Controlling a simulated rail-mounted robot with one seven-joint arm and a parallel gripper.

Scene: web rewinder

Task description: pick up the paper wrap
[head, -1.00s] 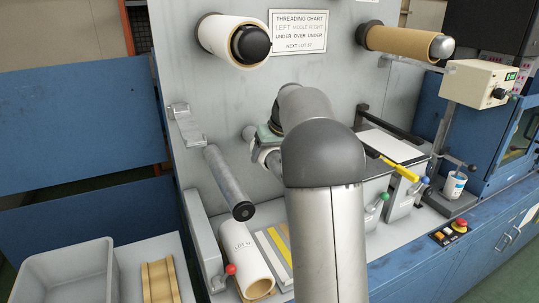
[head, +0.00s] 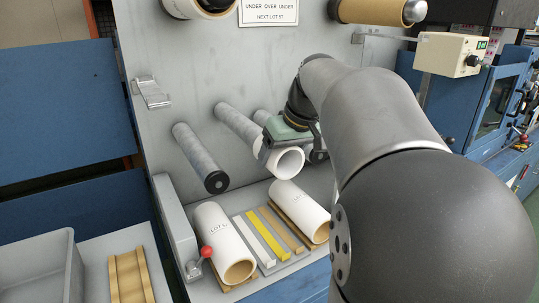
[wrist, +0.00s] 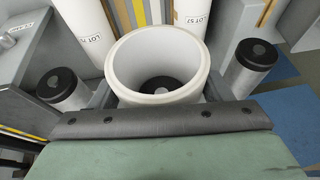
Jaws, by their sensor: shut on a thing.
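The paper wrap (head: 290,162) is a short white hollow sleeve at the outer end of the middle roller (head: 236,120). In the wrist view the wrap (wrist: 113,72) fills the upper middle, and the roller's dark end cap (wrist: 160,86) shows deep inside it. The roller's grey shaft shows behind the wrap in the head view. My gripper (head: 288,152) is shut on the wrap, with its green body above and a finger on each side. The fingertips are partly hidden in both views.
A left roller (head: 195,155) and a partly hidden right roller (head: 317,155) flank the wrap. Below lie two white cores (head: 218,235) (head: 300,205) with coloured strips (head: 262,235) between them. A red-knobbed lever (head: 206,252) and a grey bin (head: 40,265) are at lower left.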

